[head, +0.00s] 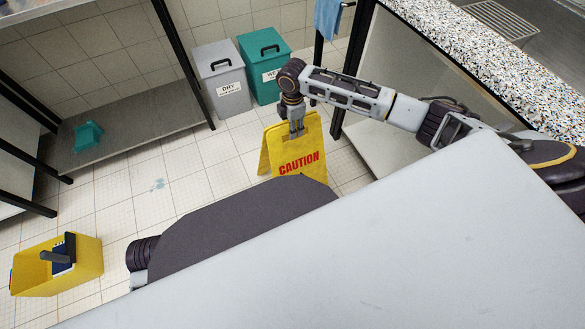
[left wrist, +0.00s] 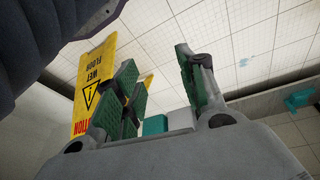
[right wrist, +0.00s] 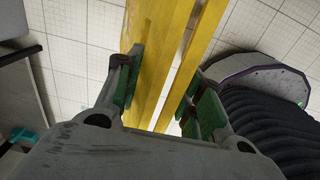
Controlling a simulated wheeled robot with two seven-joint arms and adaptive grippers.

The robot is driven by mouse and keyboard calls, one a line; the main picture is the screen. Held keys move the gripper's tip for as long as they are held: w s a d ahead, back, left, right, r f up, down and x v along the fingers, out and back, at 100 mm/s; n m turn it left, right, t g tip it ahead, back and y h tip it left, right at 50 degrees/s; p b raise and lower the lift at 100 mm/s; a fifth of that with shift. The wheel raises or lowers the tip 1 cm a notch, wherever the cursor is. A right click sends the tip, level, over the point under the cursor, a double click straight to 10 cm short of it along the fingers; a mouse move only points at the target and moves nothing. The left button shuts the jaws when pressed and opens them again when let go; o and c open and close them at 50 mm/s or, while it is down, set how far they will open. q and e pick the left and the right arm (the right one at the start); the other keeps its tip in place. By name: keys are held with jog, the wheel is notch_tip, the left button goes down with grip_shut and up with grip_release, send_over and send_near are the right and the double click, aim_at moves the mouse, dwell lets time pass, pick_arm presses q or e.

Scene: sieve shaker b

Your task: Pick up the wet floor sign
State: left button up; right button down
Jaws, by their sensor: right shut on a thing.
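The yellow wet floor sign (head: 299,165) is an A-frame with red CAUTION lettering, upright in the middle of the head view. Its lower part is hidden behind my body, so I cannot tell whether its feet touch the floor. My right gripper (head: 297,133) points down and is shut on the sign's top edge. In the right wrist view, the sign's yellow panels (right wrist: 168,50) run between the fingers (right wrist: 165,95). My left gripper (left wrist: 160,85) is open and empty. The sign (left wrist: 92,75) shows in the left wrist view beyond its left finger.
A grey DRY bin (head: 222,85) and a teal bin (head: 264,70) stand behind the sign. A counter with a speckled top (head: 480,45) is at right. A metal shelf (head: 130,125) is at left. A yellow bucket (head: 80,275) stands lower left.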

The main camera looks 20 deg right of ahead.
pick_arm(q)
jog(key=shift+r, duration=0.15)
pick_arm(e)
jog(key=shift+r, duration=0.1)
notch_tip(320, 180, up, 9)
jog(key=p, duration=0.3)
jog(key=shift+w, duration=0.1)
jog(key=shift+r, duration=0.35)
pick_arm(q)
jog(key=shift+g+y, duration=0.3)
jog(key=shift+g, duration=0.1)
jog(key=f, duration=0.2)
jog(key=a+f, duration=0.1)
jog(key=f, duration=0.1)
jog(key=shift+s+f, duration=0.1)
jog(key=shift+f, duration=0.25)
pick_arm(e)
jog(key=shift+r, duration=0.1)
pick_arm(q)
jog(key=shift+s+d, duration=0.1)
jog(key=shift+s, duration=0.15)
